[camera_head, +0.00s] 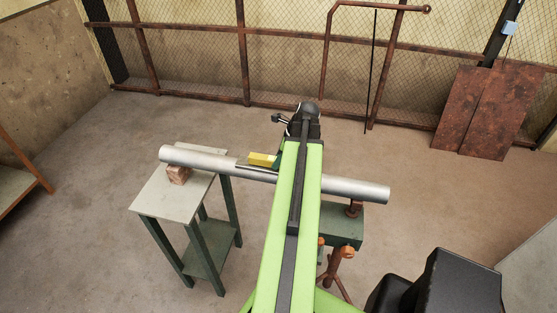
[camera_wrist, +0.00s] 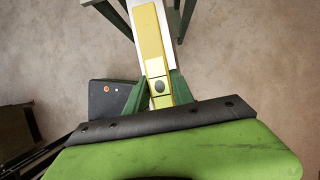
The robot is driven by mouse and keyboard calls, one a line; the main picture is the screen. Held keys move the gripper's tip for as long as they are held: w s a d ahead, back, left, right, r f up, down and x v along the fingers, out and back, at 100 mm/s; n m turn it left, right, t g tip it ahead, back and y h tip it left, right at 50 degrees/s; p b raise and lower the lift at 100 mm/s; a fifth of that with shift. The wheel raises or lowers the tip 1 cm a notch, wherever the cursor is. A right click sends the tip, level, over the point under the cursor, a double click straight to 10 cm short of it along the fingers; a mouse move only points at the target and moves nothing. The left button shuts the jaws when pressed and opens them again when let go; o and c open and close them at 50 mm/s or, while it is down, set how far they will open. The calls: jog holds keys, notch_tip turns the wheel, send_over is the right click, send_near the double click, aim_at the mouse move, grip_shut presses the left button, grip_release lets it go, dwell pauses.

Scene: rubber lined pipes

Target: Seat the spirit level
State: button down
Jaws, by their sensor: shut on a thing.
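The yellow spirit level (camera_head: 262,159) lies along the line of the silver pipe (camera_head: 205,160), at or just above it; I cannot tell whether they touch. The pipe runs left to right, and my green arm covers part of it. In the wrist view the level (camera_wrist: 150,38) points away between the green fingers of my gripper (camera_wrist: 158,92), which is shut on its near end. The pale pipe (camera_wrist: 166,22) shows beneath and beside the level. In the head view my arm mostly hides the gripper and the level's right end.
A grey-topped table (camera_head: 165,203) with a wooden block (camera_head: 178,175) supports the pipe's left part. A green stand (camera_head: 346,225) with a rusty screw support is under the right part. A mesh fence (camera_head: 200,70) and rusty plates (camera_head: 485,110) stand behind. Floor between is clear.

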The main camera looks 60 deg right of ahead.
jog(key=shift+f, duration=0.2)
jog(key=c, duration=1)
grip_release()
jog(key=p+v, duration=1)
jog(key=v, duration=0.2)
jog(key=shift+r+p, duration=0.1)
jog(key=shift+p, duration=0.3)
